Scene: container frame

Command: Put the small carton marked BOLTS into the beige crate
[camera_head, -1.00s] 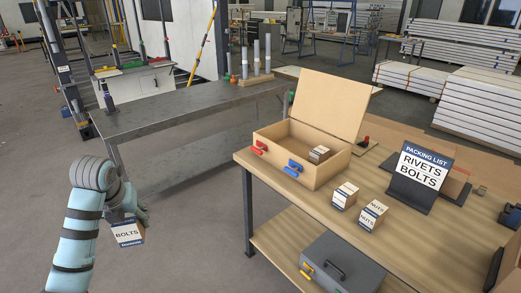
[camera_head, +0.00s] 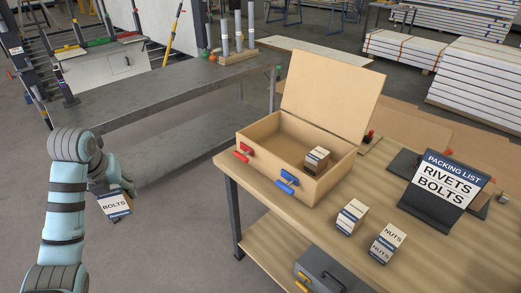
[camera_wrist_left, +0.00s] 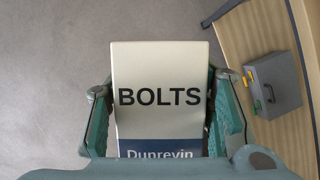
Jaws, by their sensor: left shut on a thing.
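My left gripper (camera_head: 112,192) is shut on the small carton marked BOLTS (camera_head: 115,205), left of the wooden table and above the floor. In the left wrist view the BOLTS carton (camera_wrist_left: 160,75) sits between the two fingers (camera_wrist_left: 164,90), its label facing the camera. The beige crate (camera_head: 262,160) stands open on the table, its lid (camera_head: 330,95) raised at the back. One small carton (camera_head: 316,160) is inside it. The crate has a red latch and a blue latch on its front. My right gripper is not in view.
Two cartons, one marked NUTS (camera_head: 387,243) and another (camera_head: 351,217), stand on the wooden table (camera_head: 290,220). A packing list sign (camera_head: 445,190) reads RIVETS, BOLTS. A metal bench (camera_head: 170,95) stands behind.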

